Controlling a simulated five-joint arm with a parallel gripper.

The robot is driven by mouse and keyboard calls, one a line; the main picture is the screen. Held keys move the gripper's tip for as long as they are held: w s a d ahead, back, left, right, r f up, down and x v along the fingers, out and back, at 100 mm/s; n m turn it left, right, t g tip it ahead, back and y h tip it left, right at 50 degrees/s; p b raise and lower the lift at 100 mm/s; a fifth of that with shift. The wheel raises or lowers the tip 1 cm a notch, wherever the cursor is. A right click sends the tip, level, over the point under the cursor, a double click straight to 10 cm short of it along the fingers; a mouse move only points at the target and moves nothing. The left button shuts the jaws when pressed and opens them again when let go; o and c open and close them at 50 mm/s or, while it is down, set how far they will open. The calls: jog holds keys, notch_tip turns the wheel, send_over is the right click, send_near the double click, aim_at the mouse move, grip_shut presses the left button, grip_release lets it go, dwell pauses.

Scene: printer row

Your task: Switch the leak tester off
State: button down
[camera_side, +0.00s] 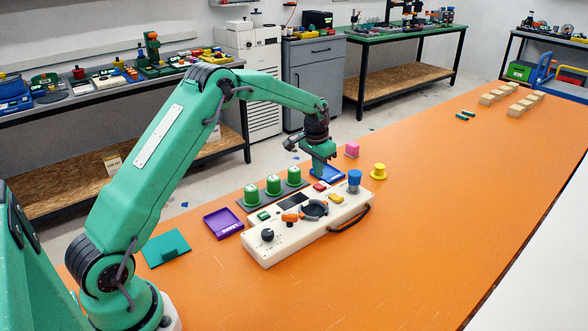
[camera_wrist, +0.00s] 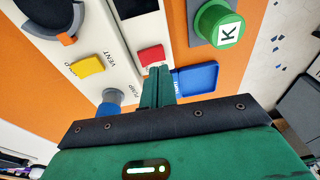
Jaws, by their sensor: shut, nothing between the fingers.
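The leak tester is a long cream box (camera_side: 278,246) on the orange table. Its panel shows a red button (camera_side: 320,187), a yellow button (camera_side: 336,198), a dark screen (camera_side: 293,201), a black knob (camera_side: 267,235), a small green control (camera_side: 264,216) and an orange part (camera_side: 290,218) beside a black round fitting (camera_side: 315,209). My gripper (camera_side: 321,174) is shut and empty, pointing down at the panel's far edge by the red button. In the wrist view my closed fingertips (camera_wrist: 159,70) are right beside the red button (camera_wrist: 151,56); I cannot tell whether they touch it.
Green cylinders (camera_side: 273,187) stand on a dark strip behind the tester. A blue tray (camera_wrist: 196,78) lies close to my fingers. A blue-capped post (camera_side: 354,182) and a yellow spool (camera_side: 378,171) stand right. A purple tray (camera_side: 223,223) lies left. The front table is clear.

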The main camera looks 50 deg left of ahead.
aim_at(317, 186)
jog(key=shift+r, duration=2)
jog(key=shift+r, duration=0.1)
jog(key=s+d+r+t, duration=0.1)
jog(key=s+d+r, duration=0.3)
jog(key=s+r, duration=0.45)
jog(key=s+d+r+t, duration=0.1)
jog(key=s+d+r, duration=0.4)
jog(key=s+r, duration=0.35)
jog(key=s+d+f+t, duration=0.1)
jog(key=s+d, duration=0.1)
jog(key=s, duration=0.8)
jog(key=s+d+f+t, duration=0.1)
jog(key=s+d+f, duration=0.1)
jog(key=s, duration=0.8)
jog(key=shift+d, duration=0.15)
